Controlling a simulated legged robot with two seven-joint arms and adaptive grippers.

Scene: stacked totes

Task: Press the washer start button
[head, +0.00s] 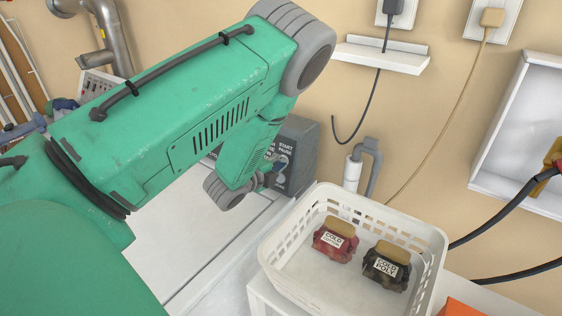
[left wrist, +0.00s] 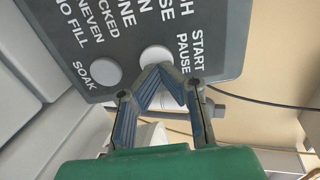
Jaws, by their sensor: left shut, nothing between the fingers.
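The washer's dark grey control panel (head: 300,150) stands behind my left arm in the head view, partly hidden by it. My left gripper (head: 268,179) is close in front of the panel. In the left wrist view the panel (left wrist: 215,30) fills the top, with white lettering. The round white start/pause button (left wrist: 155,55) lies right at the fingertips of my left gripper (left wrist: 161,69), which cover its lower part. I cannot tell whether they touch. The fingers are shut and empty. A second white button, labelled soak (left wrist: 105,71), is to the left. My right gripper is out of view.
A white basket (head: 350,222) with a red bundle (head: 335,241) and a dark bundle (head: 386,266) stands to the right of the washer. A wall shelf (head: 382,54) and hanging cords are behind. The white washer top (head: 190,235) is clear beneath my arm.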

